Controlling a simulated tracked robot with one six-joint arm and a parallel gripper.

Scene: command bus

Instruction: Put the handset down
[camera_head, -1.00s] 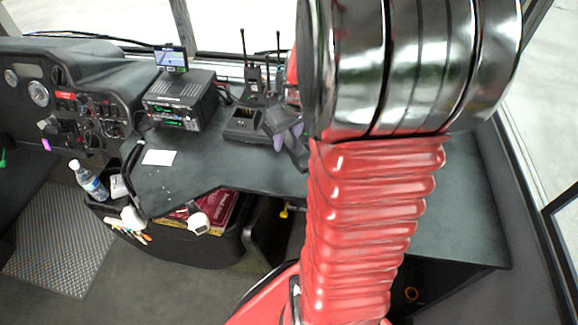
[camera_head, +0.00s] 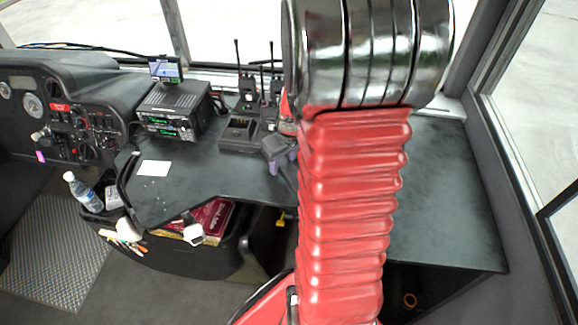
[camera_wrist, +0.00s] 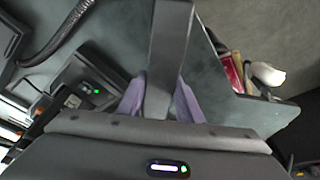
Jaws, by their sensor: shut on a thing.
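My gripper (camera_head: 276,160) is over the dark desk, just right of and nearer than the black charger (camera_head: 238,140); the arm hides part of the area. The charger shows left of the fingers in the wrist view (camera_wrist: 85,98) with a small green light. I cannot tell whether the handset touches the desk (camera_head: 215,180).
Radios with antennas (camera_head: 247,92) stand behind the charger. A radio set (camera_head: 172,112) with a small screen on top is at left. A white card (camera_head: 154,168) lies on the desk. A bottle (camera_head: 85,194) and bin are below the edge. The desk right of my arm is clear.

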